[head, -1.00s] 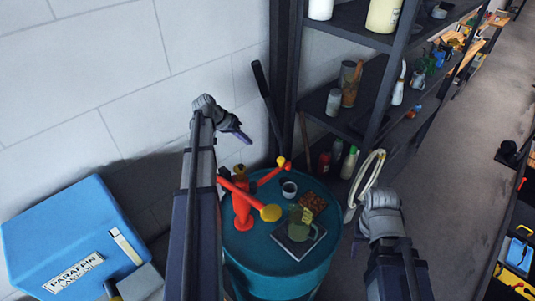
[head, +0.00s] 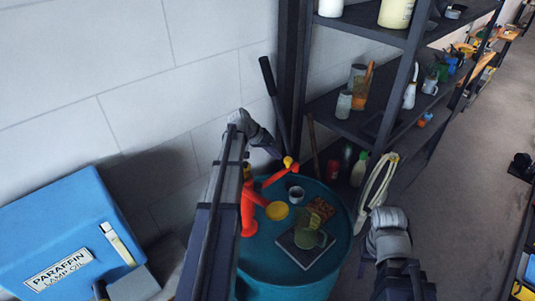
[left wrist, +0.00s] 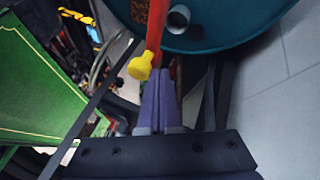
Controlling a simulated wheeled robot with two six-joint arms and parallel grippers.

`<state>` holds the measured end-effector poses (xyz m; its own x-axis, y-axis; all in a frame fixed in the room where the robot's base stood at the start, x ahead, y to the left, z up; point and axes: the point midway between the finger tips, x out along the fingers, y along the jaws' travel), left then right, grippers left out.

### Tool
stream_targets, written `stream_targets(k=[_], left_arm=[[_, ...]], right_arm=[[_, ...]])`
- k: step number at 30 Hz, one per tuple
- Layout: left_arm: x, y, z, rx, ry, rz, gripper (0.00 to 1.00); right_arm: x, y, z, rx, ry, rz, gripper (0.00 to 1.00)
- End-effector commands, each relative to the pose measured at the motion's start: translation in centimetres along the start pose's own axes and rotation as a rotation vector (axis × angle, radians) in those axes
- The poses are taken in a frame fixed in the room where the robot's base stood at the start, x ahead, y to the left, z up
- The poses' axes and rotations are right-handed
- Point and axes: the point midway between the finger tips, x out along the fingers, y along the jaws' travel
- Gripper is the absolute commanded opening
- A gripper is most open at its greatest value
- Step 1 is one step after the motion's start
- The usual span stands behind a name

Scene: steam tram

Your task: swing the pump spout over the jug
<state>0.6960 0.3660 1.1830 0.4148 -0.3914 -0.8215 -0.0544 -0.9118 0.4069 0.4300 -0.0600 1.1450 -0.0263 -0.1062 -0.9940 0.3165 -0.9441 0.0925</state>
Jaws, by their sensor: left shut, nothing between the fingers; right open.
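The red pump (head: 248,212) stands on a teal drum (head: 262,262). A red arm with a yellow tip (head: 288,161), which looks like the spout, points to the back right, away from the jug. A round yellow piece (head: 277,211) shows at the pump's front. The greenish see-through jug (head: 308,236) stands on a dark mat on the drum. My left gripper (head: 276,152) is shut and empty beside the yellow tip. In the left wrist view the purple fingers (left wrist: 163,100) are close to the tip (left wrist: 140,67); contact is unclear. My right gripper (head: 363,256) is open, right of the drum.
A small cup (head: 296,194) and a brown patterned block (head: 321,207) share the drum top. A dark shelf rack (head: 345,125) stands behind. A cream hose coil (head: 376,185) hangs to the right. A blue paraffin box (head: 70,235) is at the left.

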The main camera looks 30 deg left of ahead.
Motion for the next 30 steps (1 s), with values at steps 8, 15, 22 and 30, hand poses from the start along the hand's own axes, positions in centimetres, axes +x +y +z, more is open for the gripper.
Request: stream_targets(k=[8,15,22,30], left_arm=[[0.4,0.7,0.0,0.001,0.000,-0.001,0.00],[0.4,0.7,0.0,0.002,0.000,0.000,0.00],[0.7,1.2,0.1,0.041,-0.020,0.020,0.00],[1.4,3.4,0.9,0.197,-0.098,0.097,0.00]], right_arm=[[0.1,0.0,0.0,0.000,0.000,0.000,0.50],[0.1,0.0,0.0,0.000,0.000,0.000,0.50],[0.1,0.0,0.0,0.000,0.000,0.000,0.50],[0.1,0.0,0.0,0.000,0.000,0.000,0.50]])
